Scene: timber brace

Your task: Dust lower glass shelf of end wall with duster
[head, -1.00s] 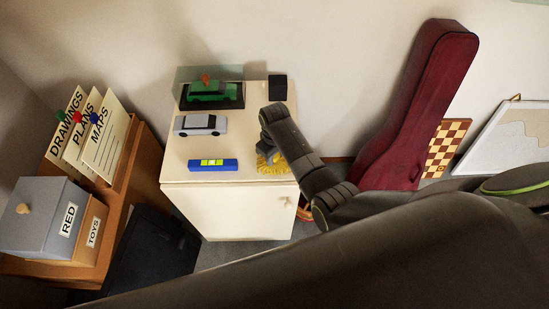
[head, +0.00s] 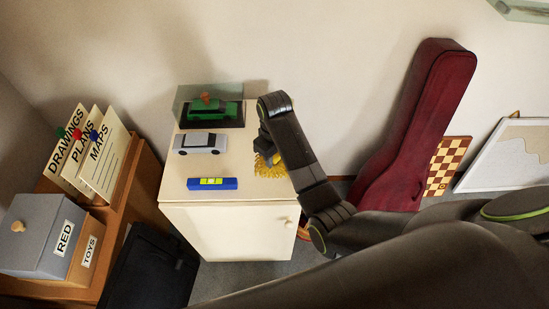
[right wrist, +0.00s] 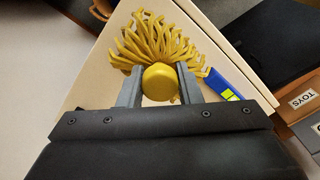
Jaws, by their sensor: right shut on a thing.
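My right gripper (head: 267,144) is over the right side of the pale cabinet top. In the right wrist view, its two grey fingers (right wrist: 159,77) are shut on the round yellow handle of the duster (right wrist: 158,42), whose strands fan out beyond them. In the head view the yellow duster (head: 266,166) shows below the gripper, partly hidden by my arm; I cannot tell whether it touches the cabinet top. A pale glass panel, perhaps a shelf (head: 524,9), shows on the wall at the top right corner, cut off by the frame. My left gripper is not in view.
The cabinet (head: 228,232) carries a green car (head: 213,110) in a clear case, a silver car (head: 200,143) and a blue level (head: 212,184). A red instrument case (head: 420,120), a chessboard (head: 448,165) and a framed board (head: 508,155) lean at right. Boxes (head: 35,235) stand left.

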